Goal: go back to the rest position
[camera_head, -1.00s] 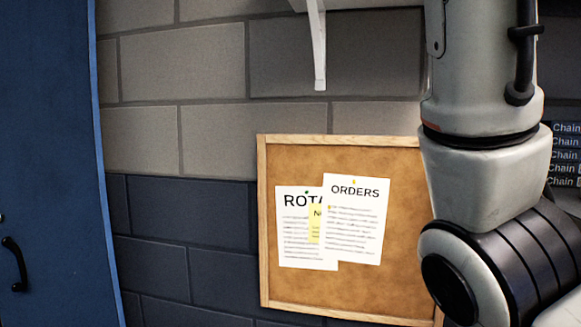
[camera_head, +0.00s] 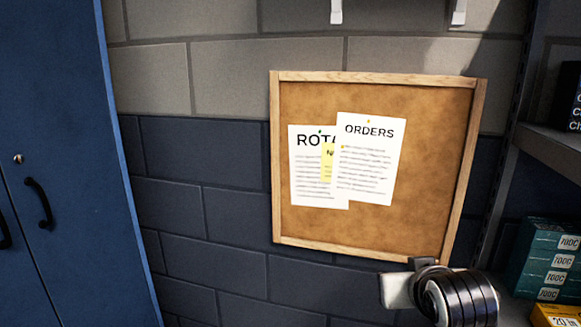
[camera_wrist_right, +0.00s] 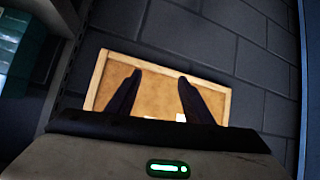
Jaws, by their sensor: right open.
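My right gripper (camera_wrist_right: 160,85) shows in the right wrist view with its two dark fingers spread apart and nothing between them. Behind the fingers in that view is the cork board, some way off. My left gripper is in neither view.
The wooden-framed board carries a ROTA sheet (camera_head: 308,185), an ORDERS sheet (camera_head: 367,160) and a yellow note (camera_head: 327,165). A blue cabinet (camera_head: 75,130) stands at the left. A shelf (camera_head: 550,145) with teal boxes (camera_head: 548,262) and a yellow box (camera_head: 555,316) is at the right.

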